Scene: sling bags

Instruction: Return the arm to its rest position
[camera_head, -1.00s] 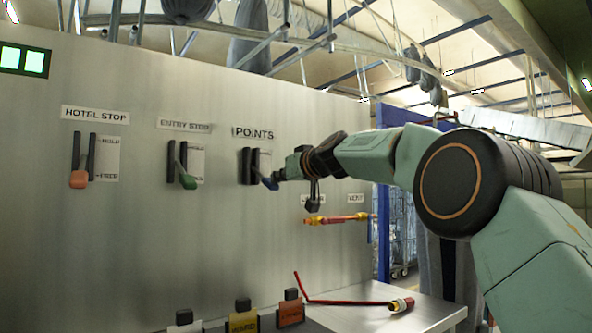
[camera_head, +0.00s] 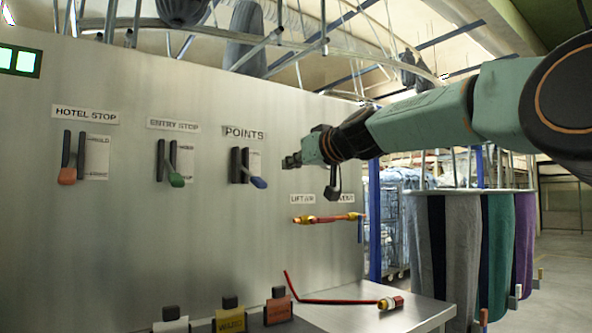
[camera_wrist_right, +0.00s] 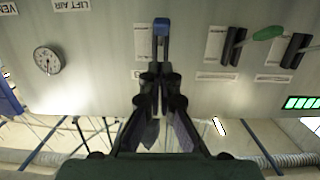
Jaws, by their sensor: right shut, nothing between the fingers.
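My right gripper (camera_head: 290,162) is shut and empty. It is held in front of the metal panel (camera_head: 120,240), to the right of the POINTS lever and apart from it in the head view. The POINTS lever has a blue handle (camera_head: 258,183) that points down. In the right wrist view the blue handle (camera_wrist_right: 161,27) shows just beyond the tips of my right gripper (camera_wrist_right: 159,75). My right arm comes in from the right. My left gripper is out of view.
A green ENTRY STOP lever (camera_head: 176,180) and an orange HOTEL STOP lever (camera_head: 67,176) are on the panel to the left. A red and yellow valve pipe (camera_head: 325,218) is below the gripper. A red hose (camera_head: 335,300) lies on the bench (camera_head: 400,322). Hanging bags (camera_head: 462,250) are at right.

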